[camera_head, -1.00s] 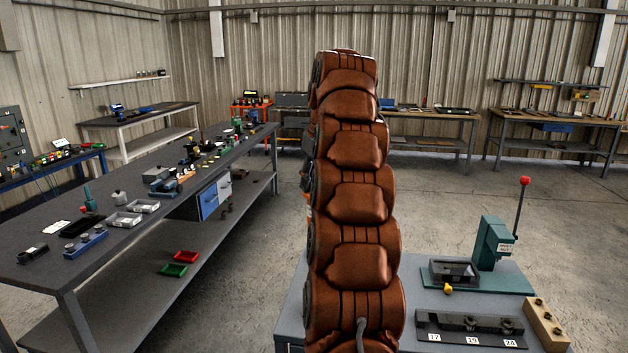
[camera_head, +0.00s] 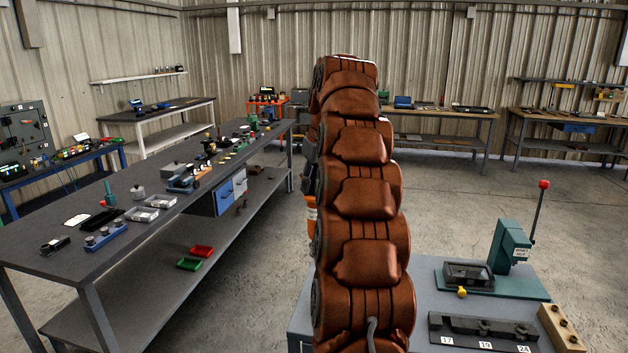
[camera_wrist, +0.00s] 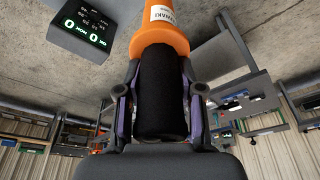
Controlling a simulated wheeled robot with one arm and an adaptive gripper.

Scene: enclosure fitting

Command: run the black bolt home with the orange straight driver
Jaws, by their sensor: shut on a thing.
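The orange straight driver (camera_wrist: 160,42) is in my gripper (camera_wrist: 160,92) in the wrist view. The jaws are closed on its black grip (camera_wrist: 160,105), one finger on each side. Its orange body with a white label runs up past the top edge of that view, so its tip is out of sight. In the head view a bit of the orange driver (camera_head: 311,216) shows at the left edge of my arm, which hides most of my gripper. I cannot make out the black bolt in either view.
A black display box (camera_wrist: 82,25) shows green zeros. The long grey bench (camera_head: 60,275) at left carries trays and small tools. At lower right a bench holds a green press (camera_head: 510,245), a black socket rack (camera_head: 480,330) and a wooden block (camera_head: 560,325). Open floor lies between.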

